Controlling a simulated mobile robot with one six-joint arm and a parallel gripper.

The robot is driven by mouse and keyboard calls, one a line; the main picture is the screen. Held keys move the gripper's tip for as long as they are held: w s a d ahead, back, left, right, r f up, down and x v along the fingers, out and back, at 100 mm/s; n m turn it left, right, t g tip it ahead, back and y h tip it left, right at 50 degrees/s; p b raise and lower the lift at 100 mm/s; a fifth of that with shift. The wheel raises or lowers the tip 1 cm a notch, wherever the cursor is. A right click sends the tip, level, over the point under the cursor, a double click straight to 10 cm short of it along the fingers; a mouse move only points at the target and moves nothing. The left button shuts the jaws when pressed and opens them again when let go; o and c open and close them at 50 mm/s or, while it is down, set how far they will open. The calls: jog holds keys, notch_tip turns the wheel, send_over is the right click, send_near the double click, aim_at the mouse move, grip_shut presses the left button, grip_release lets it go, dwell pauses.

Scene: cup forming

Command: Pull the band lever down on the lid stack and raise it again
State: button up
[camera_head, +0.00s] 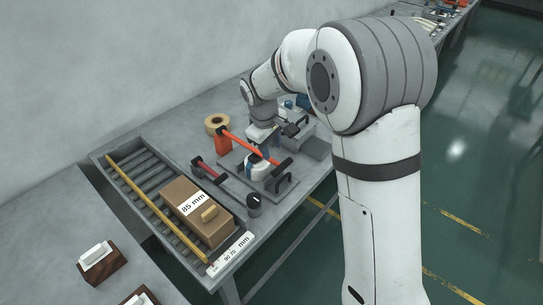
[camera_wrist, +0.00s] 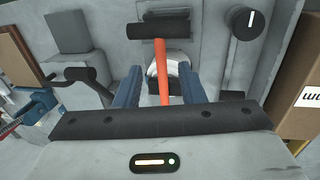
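The band lever (camera_head: 243,143) is an orange bar running from an orange post (camera_head: 223,144) to a black crossbar handle (camera_head: 283,168). It passes over the lid stack (camera_head: 258,170), a white round form with blue. In the wrist view the lever (camera_wrist: 164,88) runs away to its black handle (camera_wrist: 160,30), with the white lid stack (camera_wrist: 172,68) partly hidden beneath. My gripper (camera_wrist: 160,82) is open, its blue fingers on either side of the orange bar with gaps. In the head view my gripper (camera_head: 265,147) is by the lever, partly hidden. I cannot tell whether the lever touches the stack.
A black cylinder with a white mark (camera_head: 254,204) stands near the bench's front edge. A red bar with black ends (camera_head: 208,170) lies left of the stack. A cardboard box (camera_head: 197,212) sits on a roller rack (camera_head: 136,172) at left.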

aim_at(274, 161)
jog(key=f, duration=0.3)
jog(key=w+f, duration=0.1)
jog(key=f, duration=0.1)
jog(key=shift+d+f, duration=0.15)
jog(key=shift+d, duration=0.2)
jog(key=shift+s, duration=0.1)
grip_shut()
